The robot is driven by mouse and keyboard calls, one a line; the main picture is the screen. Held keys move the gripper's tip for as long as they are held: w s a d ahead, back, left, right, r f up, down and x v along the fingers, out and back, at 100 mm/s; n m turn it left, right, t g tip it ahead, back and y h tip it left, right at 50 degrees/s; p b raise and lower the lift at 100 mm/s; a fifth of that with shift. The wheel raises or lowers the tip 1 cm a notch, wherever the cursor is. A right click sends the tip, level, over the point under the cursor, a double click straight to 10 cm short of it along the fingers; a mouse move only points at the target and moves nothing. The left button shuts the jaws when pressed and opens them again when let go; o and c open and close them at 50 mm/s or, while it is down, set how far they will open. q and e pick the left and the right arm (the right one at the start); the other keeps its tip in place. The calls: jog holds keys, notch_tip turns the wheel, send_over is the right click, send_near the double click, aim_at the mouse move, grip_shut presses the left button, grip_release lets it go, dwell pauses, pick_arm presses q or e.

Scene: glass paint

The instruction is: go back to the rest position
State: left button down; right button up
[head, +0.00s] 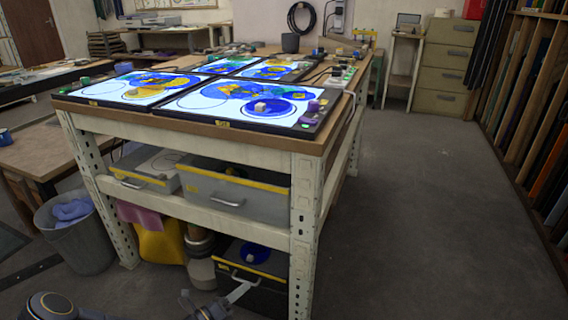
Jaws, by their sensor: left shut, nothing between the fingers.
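My left gripper (240,291) is low at the bottom of the head view, in front of the bench's lower shelf. Its fingers are shut and empty. The left arm comes in along the bottom edge, partly cut off. The gripper appears in front of the dark drawer under the bench; I cannot tell how far apart they are. My right gripper is not in view.
A workbench (302,200) with lit panels (140,88) on top stands ahead, its grey drawers (235,197) below. A grey bin (78,240) with blue cloth stands at left. Floor (420,210) to the right is clear, up to a rack (530,90) of coloured sheets.

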pick_arm(q)
jog(key=s+d+r+m+g+y, duration=0.1)
jog(key=s+r+m+g, duration=1.15)
jog(key=r+m, duration=0.75)
jog(key=s+a+r+m+t+y, duration=0.25)
jog(key=s+a+m+y, duration=0.2)
jog(key=s+m, duration=0.4)
jog(key=s+a+r+m+t+y, duration=0.1)
jog(key=s+a+m+t+y, duration=0.3)
jog(key=s+m, duration=0.4)
notch_tip(320, 180, up, 32)
jog(key=n+g+p, duration=0.1)
jog(key=p, duration=3)
jog(key=shift+s+a+f+y+p, duration=0.2)
jog(key=shift+s+a+y+p, duration=0.15)
jog(key=shift+s, duration=0.1)
